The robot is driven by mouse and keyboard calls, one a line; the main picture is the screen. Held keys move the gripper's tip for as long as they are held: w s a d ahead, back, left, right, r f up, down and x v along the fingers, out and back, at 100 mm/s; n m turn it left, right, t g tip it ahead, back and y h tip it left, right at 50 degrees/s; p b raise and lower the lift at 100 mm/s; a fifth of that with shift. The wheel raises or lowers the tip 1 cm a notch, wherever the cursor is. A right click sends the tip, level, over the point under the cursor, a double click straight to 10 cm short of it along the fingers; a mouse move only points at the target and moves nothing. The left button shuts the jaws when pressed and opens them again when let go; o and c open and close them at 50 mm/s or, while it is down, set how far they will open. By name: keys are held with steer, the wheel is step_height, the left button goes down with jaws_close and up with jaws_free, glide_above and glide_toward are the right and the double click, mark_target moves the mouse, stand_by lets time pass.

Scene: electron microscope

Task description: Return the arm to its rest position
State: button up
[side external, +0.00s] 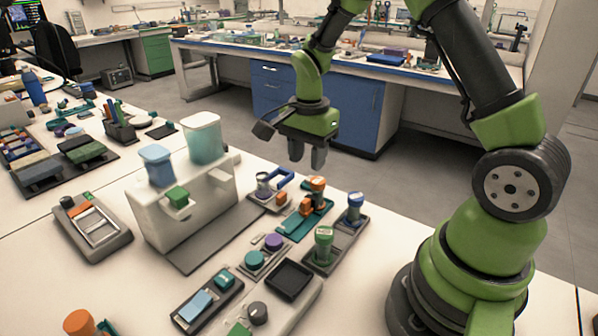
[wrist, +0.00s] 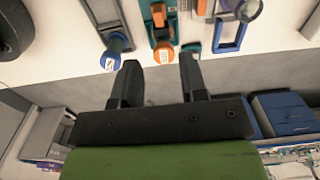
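My gripper (side external: 307,156) hangs in the air above the far edge of the white bench (side external: 100,240), pointing down. It is clear of every object in the side view. In the wrist view my gripper (wrist: 158,75) shows its two dark fingers well apart with nothing between them. Past the fingertips are a blue-capped piece (wrist: 113,54) and an orange piece (wrist: 163,52), both apart from the fingers.
A white device (side external: 190,205) with blue and teal cups stands left of centre. Holders with a green-capped vial (side external: 324,245), a blue-capped vial (side external: 355,208) and orange parts (side external: 317,187) stand below my gripper. A blue-fronted bench (side external: 345,105) is behind. The air around my gripper is free.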

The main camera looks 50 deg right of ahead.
steer(key=s+a+r+n+t, duration=0.2)
steer(key=s+a+r+n, duration=0.1)
steer(key=r, duration=0.4)
steer(key=s+a+r+n+t, duration=0.2)
steer(key=s+a+r+n, duration=0.1)
steer(key=r, duration=0.3)
steer(key=s+a+r+n+t+y, duration=0.1)
steer(key=s+a+r+n, duration=0.1)
steer(key=s+n, duration=0.2)
steer(key=s+a+r+n+t+y, duration=0.1)
steer(key=s+a+r+n+t, duration=0.1)
steer(key=s, duration=0.4)
steer(key=shift+s+r+n, duration=0.25)
steer(key=shift+r+n, duration=0.15)
steer(key=shift+n, duration=0.5)
